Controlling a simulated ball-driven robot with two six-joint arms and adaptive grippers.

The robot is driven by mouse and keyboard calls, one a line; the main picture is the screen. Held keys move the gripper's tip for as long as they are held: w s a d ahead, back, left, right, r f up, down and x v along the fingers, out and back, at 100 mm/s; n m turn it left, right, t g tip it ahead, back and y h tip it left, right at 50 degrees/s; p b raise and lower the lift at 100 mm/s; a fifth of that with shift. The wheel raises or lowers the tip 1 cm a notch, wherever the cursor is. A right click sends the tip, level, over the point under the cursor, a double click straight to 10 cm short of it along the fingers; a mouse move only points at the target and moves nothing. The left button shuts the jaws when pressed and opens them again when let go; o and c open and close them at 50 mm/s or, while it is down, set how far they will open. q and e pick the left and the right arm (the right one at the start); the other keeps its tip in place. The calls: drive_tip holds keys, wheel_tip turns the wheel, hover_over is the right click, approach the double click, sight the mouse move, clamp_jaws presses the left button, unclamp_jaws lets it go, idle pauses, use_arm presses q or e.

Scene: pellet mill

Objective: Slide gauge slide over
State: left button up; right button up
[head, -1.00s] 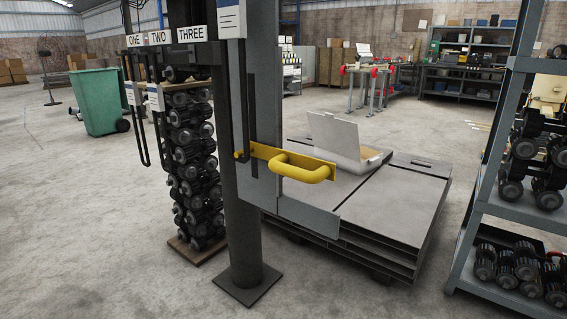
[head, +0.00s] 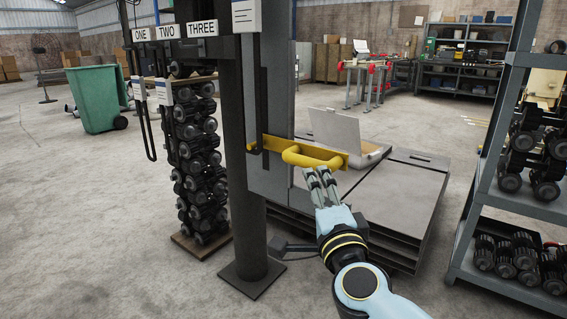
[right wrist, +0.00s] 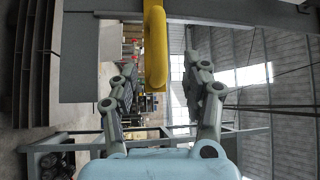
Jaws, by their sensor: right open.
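The gauge slide is a grey upright plate (head: 268,120) beside a dark post, with a yellow bar and a yellow looped handle (head: 318,158) on it. In the right wrist view the yellow handle (right wrist: 155,45) hangs in from the top, between and beyond my fingers. My right gripper (head: 319,175) is at the handle's lower right side in the head view, its fingers pointing up at it. In the right wrist view my right gripper (right wrist: 163,85) is open, its two fingers apart with nothing held. I cannot tell whether it touches the handle. My left gripper is not in view.
The dark post (head: 245,180) stands on a square foot left of the plate. A stack of dark rollers (head: 198,165) is farther left. Flat grey sheets (head: 400,200) lie behind my right arm. A grey shelf rack (head: 500,190) stands at the right.

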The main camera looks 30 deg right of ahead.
sight(308, 167)
drive_tip(key=x, duration=1)
drive_tip(key=shift+w+d+f, duration=0.1)
drive_tip(key=shift+w+d, duration=0.05)
clamp_jaws()
